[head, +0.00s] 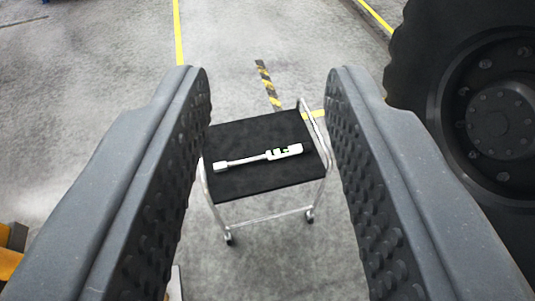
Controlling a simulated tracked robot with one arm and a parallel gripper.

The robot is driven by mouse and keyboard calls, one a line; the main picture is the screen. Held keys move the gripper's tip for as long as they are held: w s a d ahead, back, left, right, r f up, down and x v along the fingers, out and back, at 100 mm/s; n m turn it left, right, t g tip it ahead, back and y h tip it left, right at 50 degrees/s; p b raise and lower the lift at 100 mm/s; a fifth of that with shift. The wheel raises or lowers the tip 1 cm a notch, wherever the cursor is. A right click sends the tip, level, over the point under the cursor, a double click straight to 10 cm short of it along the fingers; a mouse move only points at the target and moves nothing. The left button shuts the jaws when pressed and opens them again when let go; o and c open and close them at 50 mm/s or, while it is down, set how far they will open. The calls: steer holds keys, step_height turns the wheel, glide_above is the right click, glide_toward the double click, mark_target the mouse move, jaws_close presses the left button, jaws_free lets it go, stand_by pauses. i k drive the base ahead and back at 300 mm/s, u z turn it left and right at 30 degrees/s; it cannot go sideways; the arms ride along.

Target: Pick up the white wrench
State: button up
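The white wrench (250,159) lies on the black top of a small metal-framed cart (241,185), slightly tilted with its right end higher in the picture. It has a dark and green detail near its right end. My gripper (268,75) is open, with its two dark grey, studded fingers wide apart at left and right. Between the fingers I see the cart and the wrench beyond them. Nothing is held. The wrench is fully visible, while the fingers pass close to the cart's sides in the picture.
A large black wheel (500,122) stands at the right. Yellow floor lines (178,32) and a black-and-yellow striped strip (268,85) mark the grey concrete floor. A yellow part (10,262) shows at the lower left. The floor around the cart looks clear.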

mark_target(285, 152)
steer(key=k, duration=1.3)
steer(key=z, duration=0.6)
steer(key=i, duration=0.95)
steer(key=z, duration=0.5)
steer(key=i, duration=1.45)
steer(key=u, duration=0.95)
steer(key=i, duration=0.8)
steer(key=u, duration=0.6)
steer(key=k, duration=0.65)
steer(key=u, duration=0.05)
